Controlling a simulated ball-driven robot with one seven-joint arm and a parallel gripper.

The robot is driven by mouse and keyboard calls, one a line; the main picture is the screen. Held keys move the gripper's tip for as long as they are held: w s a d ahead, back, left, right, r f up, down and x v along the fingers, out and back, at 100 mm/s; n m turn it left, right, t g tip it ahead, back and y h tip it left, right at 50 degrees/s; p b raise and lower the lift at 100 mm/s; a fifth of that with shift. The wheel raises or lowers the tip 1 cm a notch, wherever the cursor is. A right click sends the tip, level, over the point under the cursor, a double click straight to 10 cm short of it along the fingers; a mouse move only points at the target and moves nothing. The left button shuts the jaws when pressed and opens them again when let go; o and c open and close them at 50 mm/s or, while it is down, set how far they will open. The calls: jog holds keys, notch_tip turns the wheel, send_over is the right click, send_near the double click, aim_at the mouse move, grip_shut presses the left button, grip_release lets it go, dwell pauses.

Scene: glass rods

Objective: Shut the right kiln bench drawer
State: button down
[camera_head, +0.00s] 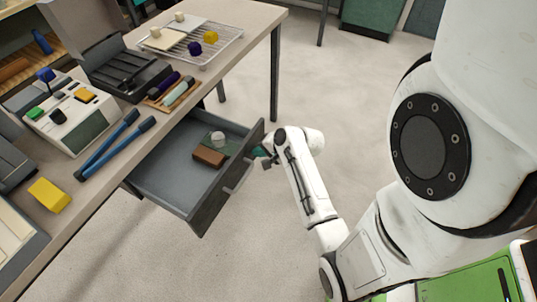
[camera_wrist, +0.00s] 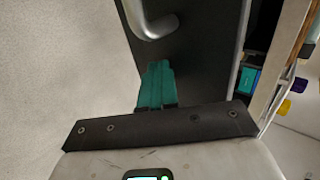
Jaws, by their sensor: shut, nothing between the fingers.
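The kiln bench drawer (camera_head: 172,176) is pulled far out from under the bench. It is grey inside, with a dark front panel (camera_head: 212,198) and a pale bar handle (camera_head: 238,178). A brown block, a green piece and a whitish piece lie inside it. My gripper (camera_head: 262,155) is at the outer side of the front panel, near its far end. In the wrist view its teal fingers (camera_wrist: 156,84) are together and empty, over the dark front panel (camera_wrist: 190,62), close to the handle (camera_wrist: 150,22). I cannot tell whether they touch the panel.
The bench top (camera_head: 165,112) carries a wire rack (camera_head: 205,52) with small blocks, blue-handled tongs (camera_head: 115,143), a yellow block (camera_head: 49,195) and a control box (camera_head: 70,112). A bench leg (camera_head: 274,75) stands behind the drawer. The floor to the right is clear.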

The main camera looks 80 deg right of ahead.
jog(key=w+d+b, duration=0.1)
jog(key=w+d, duration=0.1)
jog(key=w, duration=0.5)
jog(key=w+d+b, duration=0.1)
jog(key=w+d, duration=0.1)
jog(key=w, duration=0.6)
jog(key=w+d+b, duration=0.2)
jog(key=w, duration=0.5)
jog(key=shift+w+d+f, duration=0.1)
jog(key=shift+w+d, duration=0.25)
jog(key=shift+w, duration=0.2)
jog(key=shift+w+r, duration=0.2)
jog(key=shift+w, duration=0.05)
jog(key=shift+w+r, duration=0.1)
